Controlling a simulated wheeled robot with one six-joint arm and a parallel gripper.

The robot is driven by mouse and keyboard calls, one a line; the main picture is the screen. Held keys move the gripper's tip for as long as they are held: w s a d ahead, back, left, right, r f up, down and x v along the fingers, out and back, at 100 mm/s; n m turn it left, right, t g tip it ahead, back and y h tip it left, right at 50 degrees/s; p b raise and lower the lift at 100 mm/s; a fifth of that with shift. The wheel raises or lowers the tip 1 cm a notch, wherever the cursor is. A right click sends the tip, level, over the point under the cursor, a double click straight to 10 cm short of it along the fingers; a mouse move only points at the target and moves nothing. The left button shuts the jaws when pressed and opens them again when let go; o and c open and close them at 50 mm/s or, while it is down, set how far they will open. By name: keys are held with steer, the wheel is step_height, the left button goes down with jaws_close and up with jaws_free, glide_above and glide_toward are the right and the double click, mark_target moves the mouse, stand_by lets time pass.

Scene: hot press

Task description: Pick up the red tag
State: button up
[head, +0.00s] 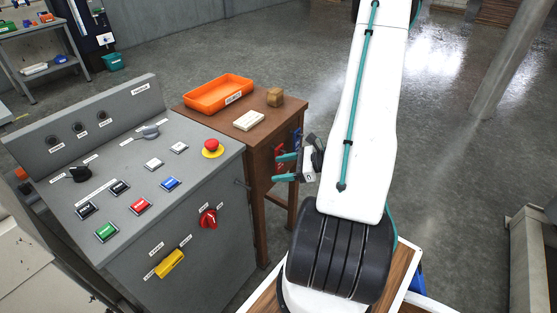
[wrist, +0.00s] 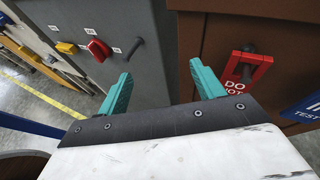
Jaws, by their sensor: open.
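The red tag (wrist: 238,86) with white lettering, "DO" readable, hangs on a dark peg on the side of the brown wooden table, at the right of the wrist view. Its lower part is hidden by my gripper's body. In the head view the red tag (head: 279,151) shows on the table's side, partly behind my fingers. My gripper (wrist: 160,73) is open with nothing between its teal fingers. The tag is to the right of the right finger. In the head view my gripper (head: 278,167) is beside the table, its fingers pointing left.
A blue tag (wrist: 304,108) hangs right of the red one. The brown table (head: 262,136) bears an orange tray (head: 218,95), a white block (head: 249,120) and a brown block (head: 274,97). A grey control console (head: 130,185) with a red switch (head: 208,217) stands to the left.

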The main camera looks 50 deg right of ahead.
steer(key=w+d+f+m+t+h, duration=0.2)
steer(key=d+f+m+h, duration=0.35)
steer(key=d, duration=0.35)
steer(key=shift+m+h, duration=0.25)
steer(key=shift+h, duration=0.1)
steer(key=x, duration=0.6)
steer(key=shift+w+a, duration=0.15)
steer(key=shift+w, duration=0.1)
steer(key=c, duration=1.1)
